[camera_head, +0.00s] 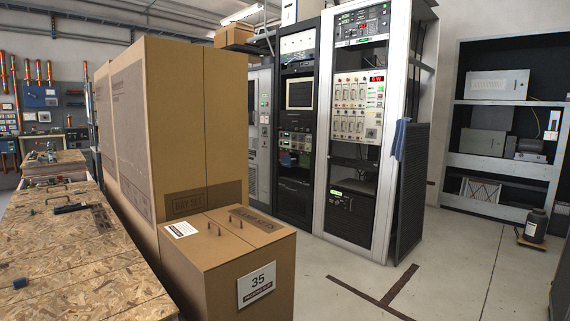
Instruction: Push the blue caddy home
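I cannot make out a blue caddy for certain. A dark equipment rack (294,195) and a light-framed rack (321,200) stand side by side in the middle, with modules and meters in them. A blue cloth-like thing (400,138) hangs at the light-framed rack's right side, above a dark mesh panel (411,190). My gripper is not in view.
A tall cardboard box (198,120) and a lower box marked 35 (225,270) stand in front, partly hiding the racks. A chipboard bench (75,250) runs along the left. Shelving (503,168) and a dark bottle (535,226) stand at right. Floor (450,270) is open between.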

